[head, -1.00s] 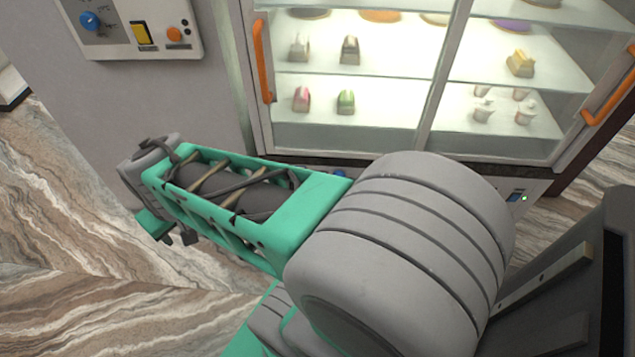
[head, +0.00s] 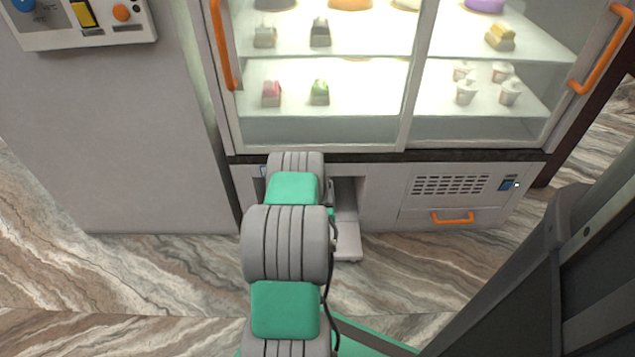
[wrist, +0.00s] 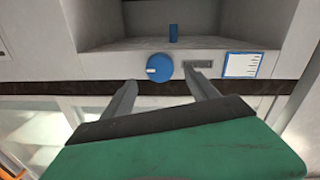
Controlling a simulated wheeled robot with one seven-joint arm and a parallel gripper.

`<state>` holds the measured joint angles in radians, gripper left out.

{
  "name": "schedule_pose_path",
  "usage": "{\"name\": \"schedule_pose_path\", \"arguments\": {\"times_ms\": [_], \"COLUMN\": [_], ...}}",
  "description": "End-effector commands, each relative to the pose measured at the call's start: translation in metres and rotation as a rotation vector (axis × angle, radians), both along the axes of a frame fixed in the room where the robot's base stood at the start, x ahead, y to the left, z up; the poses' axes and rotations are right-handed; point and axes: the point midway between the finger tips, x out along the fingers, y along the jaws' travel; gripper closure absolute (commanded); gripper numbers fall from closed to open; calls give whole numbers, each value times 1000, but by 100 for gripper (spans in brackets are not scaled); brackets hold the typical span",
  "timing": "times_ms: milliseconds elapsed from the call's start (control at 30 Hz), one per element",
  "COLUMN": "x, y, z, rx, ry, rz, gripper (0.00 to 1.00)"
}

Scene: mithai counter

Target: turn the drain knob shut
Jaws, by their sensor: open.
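The drain knob (wrist: 158,67) is round and blue with a white mark pointing to the picture's left. My gripper (wrist: 161,80) is open. Its two fingers point toward the knob, one to either side in the picture, with nothing held between them. I cannot tell whether they touch it. In the head view my arm hides the knob and my gripper, low on the front of the display case (head: 385,165).
An open recess (wrist: 105,25) with a small blue piece (wrist: 173,32) adjoins the knob strip. A label (wrist: 241,64) is beside it. In the head view, a tray-like part (head: 347,240) juts out low, and an orange handle (head: 453,218) is to the right. The floor (head: 160,265) is clear at left.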

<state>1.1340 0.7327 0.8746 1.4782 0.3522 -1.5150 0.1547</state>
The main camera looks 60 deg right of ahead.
Motion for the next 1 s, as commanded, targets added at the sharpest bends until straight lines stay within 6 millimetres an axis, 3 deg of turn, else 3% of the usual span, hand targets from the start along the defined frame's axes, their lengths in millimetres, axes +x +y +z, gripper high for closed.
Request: {"name": "schedule_pose_path", "arguments": {"times_ms": [100, 300, 700, 1000], "x": [11, 17, 20, 20], "y": [-20, -37, -43, -43], "z": [-2, 0, -1, 0], "rx": [2, 5, 3, 3], "ry": [2, 2, 0, 0], "rz": [3, 1, 1, 1], "gripper": [32, 32, 32, 55]}}
